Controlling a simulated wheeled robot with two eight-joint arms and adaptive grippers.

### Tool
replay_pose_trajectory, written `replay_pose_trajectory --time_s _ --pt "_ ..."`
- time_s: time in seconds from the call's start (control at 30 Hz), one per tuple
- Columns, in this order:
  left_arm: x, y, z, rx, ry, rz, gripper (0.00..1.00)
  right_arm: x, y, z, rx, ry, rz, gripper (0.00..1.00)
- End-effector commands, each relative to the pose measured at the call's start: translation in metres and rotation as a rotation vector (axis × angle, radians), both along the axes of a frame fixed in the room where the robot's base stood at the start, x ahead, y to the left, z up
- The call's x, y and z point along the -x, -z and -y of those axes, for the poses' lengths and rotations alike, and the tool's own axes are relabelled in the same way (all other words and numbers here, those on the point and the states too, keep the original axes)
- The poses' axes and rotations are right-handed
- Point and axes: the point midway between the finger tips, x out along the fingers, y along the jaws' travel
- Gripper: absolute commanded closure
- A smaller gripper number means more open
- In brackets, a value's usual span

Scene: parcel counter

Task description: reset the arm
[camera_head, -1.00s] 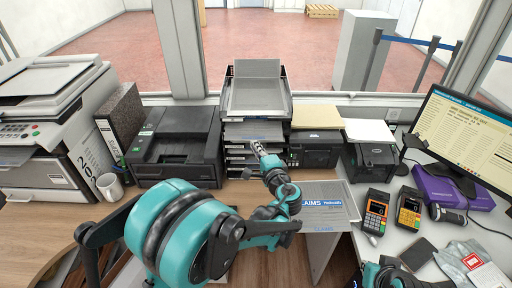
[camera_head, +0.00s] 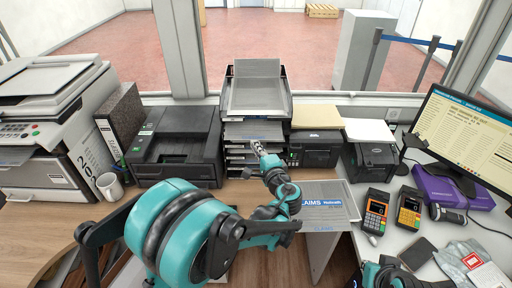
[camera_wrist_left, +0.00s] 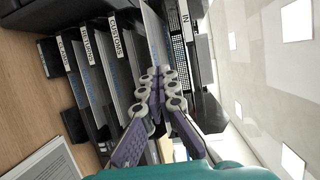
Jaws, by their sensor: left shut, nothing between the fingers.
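My left arm reaches in from the lower left in the head view. Its gripper (camera_head: 257,147) is in front of the stacked letter trays (camera_head: 240,169) and points at them. In the left wrist view the fingers of this gripper (camera_wrist_left: 158,76) are shut with nothing between them. The labelled trays (camera_wrist_left: 92,62) fill the left and middle of that view, seen turned on their side. Whether the fingertips touch a tray edge I cannot tell. Part of my right arm (camera_head: 392,276) shows at the bottom right; its gripper is not visible.
A grey tray labelled CLAIMS (camera_head: 325,203) lies on the counter right of my left forearm. Black printers (camera_head: 176,150) stand beside the stack. Two card terminals (camera_head: 375,213), a monitor (camera_head: 462,135) and a purple box (camera_head: 452,190) are at the right. A mug (camera_head: 109,187) stands at the left.

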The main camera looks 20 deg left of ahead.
Motion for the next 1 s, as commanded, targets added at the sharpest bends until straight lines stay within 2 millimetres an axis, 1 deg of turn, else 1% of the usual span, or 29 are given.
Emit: replay_pose_trajectory --time_s 0.37,0.67,1.0 --pt "0.0 0.013 0.0 0.0 0.0 0.0 1.0 0.0 0.012 0.0 0.0 0.0 0.0 1.0" --pt "0.0 0.012 0.0 0.0 0.0 0.0 1.0 0.0 0.012 0.0 0.0 0.0 0.0 1.0" --pt "-0.014 0.013 -0.004 0.0 -0.001 0.0 1.0 0.0 0.013 0.0 0.0 0.0 0.0 1.0"
